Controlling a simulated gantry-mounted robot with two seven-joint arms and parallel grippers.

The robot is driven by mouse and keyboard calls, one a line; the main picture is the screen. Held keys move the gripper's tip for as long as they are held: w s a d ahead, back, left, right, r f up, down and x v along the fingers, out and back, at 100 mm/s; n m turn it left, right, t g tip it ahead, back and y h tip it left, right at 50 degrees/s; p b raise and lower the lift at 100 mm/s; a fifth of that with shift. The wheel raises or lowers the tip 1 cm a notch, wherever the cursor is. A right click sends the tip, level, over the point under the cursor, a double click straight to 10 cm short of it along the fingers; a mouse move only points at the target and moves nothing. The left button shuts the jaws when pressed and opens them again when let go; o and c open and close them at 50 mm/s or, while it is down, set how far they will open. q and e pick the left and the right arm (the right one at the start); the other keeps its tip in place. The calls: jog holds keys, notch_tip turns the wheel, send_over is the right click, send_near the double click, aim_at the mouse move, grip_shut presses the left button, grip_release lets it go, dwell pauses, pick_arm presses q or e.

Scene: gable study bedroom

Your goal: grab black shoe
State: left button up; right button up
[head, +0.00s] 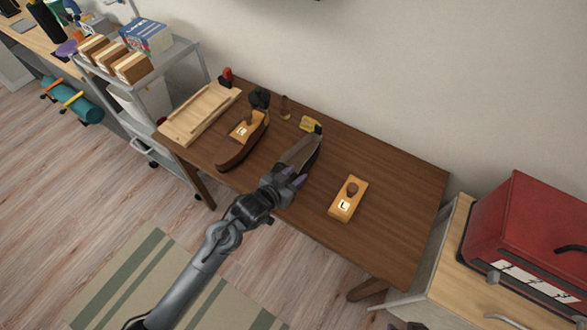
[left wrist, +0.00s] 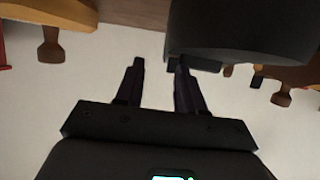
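The dark shoe (head: 303,150) lies on the brown table, long and narrow, its near end close to my left gripper (head: 290,180). In the left wrist view a large black shape (left wrist: 240,35), which looks like this shoe, fills the upper right. My left gripper (left wrist: 159,68) is open there, its two fingers apart with pale background between them. The black shape overlaps the area by the right fingertip; I cannot tell whether they touch. My right gripper cannot be made out in the head view.
A brown shoe (head: 230,156) with a wooden block (head: 243,128) lies left of the dark shoe. Another wooden block marked L (head: 347,200) stands to the right. A wooden tray (head: 200,113) is at the table's left end. The table's right part (head: 400,215) is clear.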

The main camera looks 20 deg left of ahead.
aim_at(305, 166)
pick_arm(q)
jog(key=shift+a+x, duration=0.1)
jog(key=shift+x, duration=1.5)
jog(key=shift+a+x, duration=0.15)
jog(key=shift+x, duration=1.45)
jog(key=shift+c, duration=0.4)
grip_shut()
